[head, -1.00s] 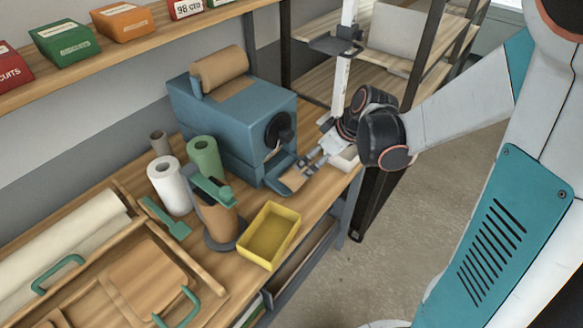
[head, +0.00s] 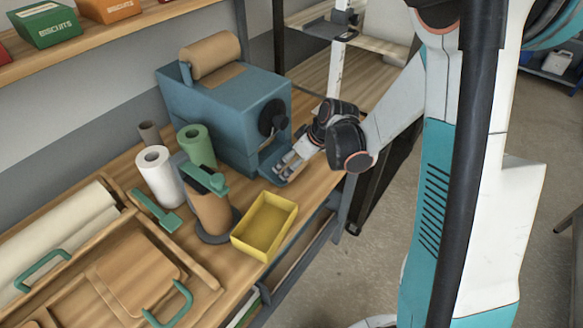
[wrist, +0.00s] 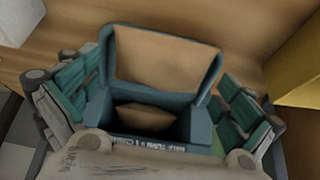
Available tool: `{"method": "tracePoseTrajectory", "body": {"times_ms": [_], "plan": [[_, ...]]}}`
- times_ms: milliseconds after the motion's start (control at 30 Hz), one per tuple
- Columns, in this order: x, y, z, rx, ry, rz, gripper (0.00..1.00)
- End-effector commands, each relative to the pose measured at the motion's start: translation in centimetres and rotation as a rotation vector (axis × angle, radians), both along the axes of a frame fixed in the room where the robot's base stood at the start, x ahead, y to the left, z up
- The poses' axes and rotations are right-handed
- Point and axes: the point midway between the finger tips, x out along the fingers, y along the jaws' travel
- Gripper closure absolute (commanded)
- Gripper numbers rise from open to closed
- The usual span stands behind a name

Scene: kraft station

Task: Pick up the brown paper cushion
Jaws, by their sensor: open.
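The blue paper machine (head: 215,115) stands on the bench, with a small blue outlet tray (head: 268,158) at its front. In the wrist view, a light brown surface, apparently the brown paper cushion (wrist: 165,60), fills the tray's blue rim (wrist: 108,40). A smaller brown piece (wrist: 145,117) shows in the dark opening below it; I cannot tell if both are one cushion. My gripper (head: 285,168) is at the tray and hides most of the cushion in the head view. Its teal-padded fingers stand wide apart on either side of the tray in the wrist view (wrist: 158,90), holding nothing.
A yellow bin (head: 270,205) stands close in front of the tray. A tape dispenser (head: 210,210), a white roll (head: 160,175) and a green roll (head: 197,145) stand to the left. A wooden tray (head: 205,290) fills the bench's near left. Shelving rises behind.

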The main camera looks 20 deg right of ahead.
Motion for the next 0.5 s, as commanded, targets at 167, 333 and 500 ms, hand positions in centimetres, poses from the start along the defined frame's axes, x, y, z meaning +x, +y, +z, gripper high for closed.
{"method": "tracePoseTrajectory", "body": {"times_ms": [167,333,500], "plan": [[0.0,0.02,0.0,0.0,0.0,0.0,0.0],[0.0,0.01,0.01,0.0,0.0,0.0,0.23],[-0.01,0.01,0.01,0.0,0.0,0.0,0.23]]}}
